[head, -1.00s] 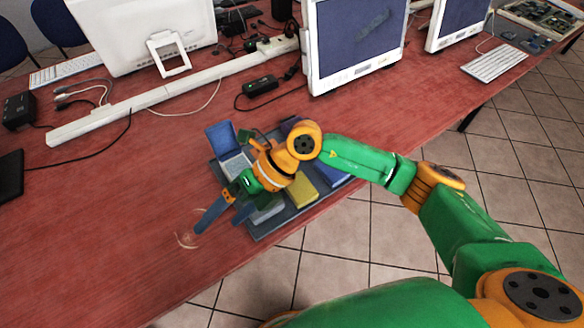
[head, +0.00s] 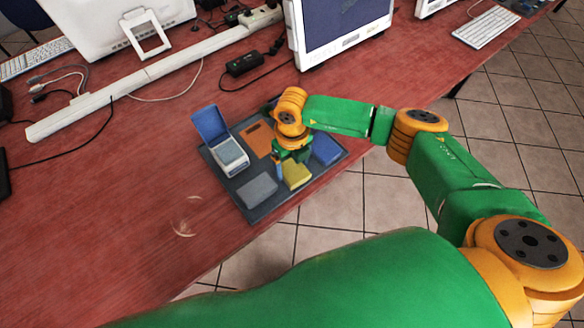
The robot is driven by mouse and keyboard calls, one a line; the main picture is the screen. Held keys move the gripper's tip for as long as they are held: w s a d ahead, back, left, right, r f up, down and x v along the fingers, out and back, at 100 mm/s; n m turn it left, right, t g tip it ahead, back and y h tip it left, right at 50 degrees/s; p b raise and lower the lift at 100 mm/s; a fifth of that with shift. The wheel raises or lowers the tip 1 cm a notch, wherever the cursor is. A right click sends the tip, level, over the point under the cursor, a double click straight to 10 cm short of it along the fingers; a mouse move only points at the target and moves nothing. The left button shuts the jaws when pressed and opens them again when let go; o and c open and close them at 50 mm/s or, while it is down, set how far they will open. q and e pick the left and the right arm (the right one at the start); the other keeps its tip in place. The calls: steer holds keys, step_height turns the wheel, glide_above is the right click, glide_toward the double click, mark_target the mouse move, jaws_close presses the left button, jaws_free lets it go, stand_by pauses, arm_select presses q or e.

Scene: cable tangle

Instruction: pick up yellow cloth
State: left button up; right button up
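The yellow cloth (head: 296,176) is a folded block on the front part of a dark grey tray (head: 224,184). My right gripper (head: 285,172) points down just above and at the back-left of the cloth. One bluish finger shows at the cloth's left side; the other is hidden by the hand. I cannot tell whether the fingers touch the cloth or how far apart they are. My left gripper is not in view.
The tray also holds a grey block (head: 258,188) left of the cloth, a blue block (head: 326,148) to its right, an orange flat piece (head: 258,138), and an open blue-lidded box (head: 230,154). Monitors (head: 340,32) and cables stand behind. Bare red table (head: 110,220) lies left.

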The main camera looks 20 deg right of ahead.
mark_target(292, 168)
steer(key=c, duration=0.8)
step_height(292, 168, up, 3)
steer(key=shift+w+r, duration=0.1)
steer(key=shift+r, duration=0.05)
steer(key=a+r+b, duration=0.1)
steer(key=a+r, duration=0.1)
steer(key=w+a+r+b, duration=0.1)
steer(key=shift+a+r, duration=0.35)
steer(key=shift+r, duration=0.05)
steer(key=a+r, duration=0.2)
steer(key=a, duration=0.1)
steer(key=w+a+r+b, duration=0.1)
steer(key=a+r, duration=0.1)
steer(key=a, duration=0.1)
steer(key=w+a+r+b, duration=0.1)
steer(key=a+r, duration=0.1)
steer(key=a, duration=0.2)
steer(key=shift+w, duration=0.2)
